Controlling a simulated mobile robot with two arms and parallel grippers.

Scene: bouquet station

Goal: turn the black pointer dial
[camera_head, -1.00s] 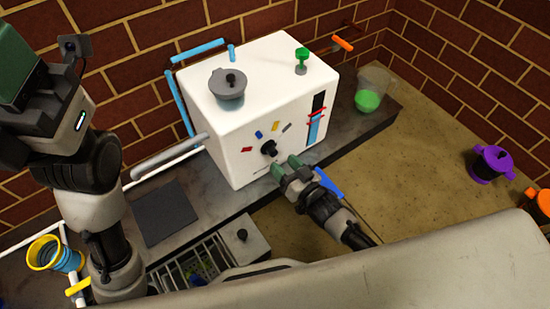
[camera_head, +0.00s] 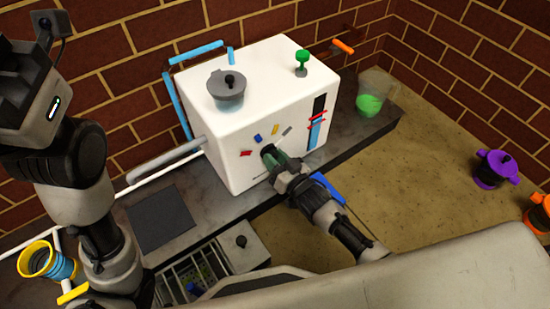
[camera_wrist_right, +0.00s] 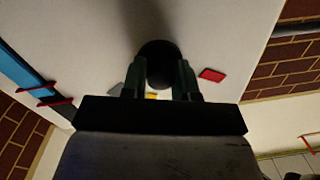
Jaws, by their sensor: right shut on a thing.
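The black pointer dial (camera_head: 267,150) is on the front face of the white box-shaped machine (camera_head: 225,145). In the right wrist view the dial (camera_wrist_right: 158,62) shows as a dark round knob between the two green fingers. My right gripper (camera_head: 279,160) is at the dial from the front right, shut on it, and its fingers hide part of the dial. Small coloured marks surround the dial: red (camera_head: 246,153), blue (camera_head: 258,138), yellow (camera_head: 275,130) and grey (camera_head: 287,131). Where the pointer aims cannot be told. My left gripper is not visible.
A grey lidded pot (camera_head: 227,92) and a green knob (camera_head: 302,58) are on top of the machine. A beaker of green liquid (camera_head: 370,102) stands to its right. A blue handle (camera_head: 327,188) is close to my right arm. A purple pot (camera_head: 493,168) is at far right.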

